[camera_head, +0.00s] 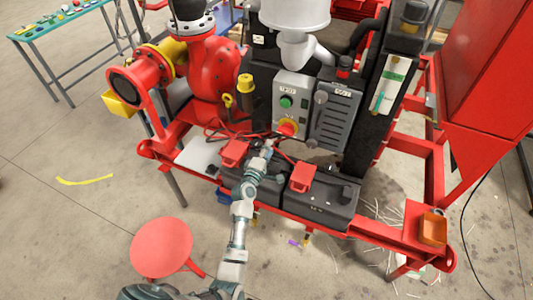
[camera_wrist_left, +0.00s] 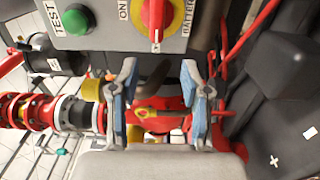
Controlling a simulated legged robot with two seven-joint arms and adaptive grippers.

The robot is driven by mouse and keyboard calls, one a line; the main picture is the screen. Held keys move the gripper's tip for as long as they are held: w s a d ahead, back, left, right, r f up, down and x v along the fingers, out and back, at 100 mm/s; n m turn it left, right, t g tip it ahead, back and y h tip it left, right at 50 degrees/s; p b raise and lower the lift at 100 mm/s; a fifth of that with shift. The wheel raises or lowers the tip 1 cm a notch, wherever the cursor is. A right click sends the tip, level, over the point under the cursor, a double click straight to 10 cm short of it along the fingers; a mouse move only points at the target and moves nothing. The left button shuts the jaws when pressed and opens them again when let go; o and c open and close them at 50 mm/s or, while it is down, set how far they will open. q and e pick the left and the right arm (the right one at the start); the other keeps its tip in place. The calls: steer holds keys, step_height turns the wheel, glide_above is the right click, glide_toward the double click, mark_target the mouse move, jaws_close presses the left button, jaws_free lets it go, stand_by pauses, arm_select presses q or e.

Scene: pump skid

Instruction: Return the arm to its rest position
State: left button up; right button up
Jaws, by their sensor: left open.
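My left arm reaches up from the bottom of the head view over the black batteries (camera_head: 322,200). My left gripper (camera_head: 266,146) is close to the grey control box (camera_head: 291,103), just below and left of its red-and-yellow rotary switch (camera_head: 288,127). In the wrist view the left gripper (camera_wrist_left: 158,98) is open, with its two blue-padded fingers apart and nothing held between them. The rotary switch (camera_wrist_left: 156,16) and a green TEST button (camera_wrist_left: 76,18) show at the top of that view, beyond the fingertips. My right gripper does not show.
Red battery clamps (camera_head: 233,153) with red cables lie near the arm. The red skid frame (camera_head: 380,236) surrounds the batteries. A red pump (camera_head: 214,75) stands left of the box. A red round stool (camera_head: 161,247) is at lower left. Open floor (camera_head: 60,220) lies left.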

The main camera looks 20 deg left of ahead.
arm_select(q)
steer(key=shift+s+a, duration=0.1)
steer(key=shift+s, duration=0.95)
steer(key=shift+f, duration=0.15)
steer(key=s+d+f+m+g+h, duration=0.15)
steer(key=s+f+m+g, duration=0.25)
steer(key=s+f+m, duration=0.4)
steer(key=s+d+f+m+g+h, duration=0.1)
steer(key=s+d+f+m+g, duration=0.3)
steer(key=s, duration=0.7)
steer(key=s+a+f+m+g+y, duration=0.1)
steer(key=s+f+m+g, duration=0.25)
steer(key=s, duration=0.85)
steer(key=s+a+f+m+g+y, duration=0.15)
steer(key=s+m+g, duration=0.25)
steer(key=s, duration=0.7)
steer(key=s+f, duration=0.3)
steer(key=f, duration=1.3)
steer(key=s+f, duration=0.3)
steer(key=f, duration=1.2)
steer(key=shift+d+f+g, duration=0.2)
steer(key=shift+f+g, duration=0.15)
steer(key=shift+g, duration=0.1)
steer(key=shift+m, duration=0.25)
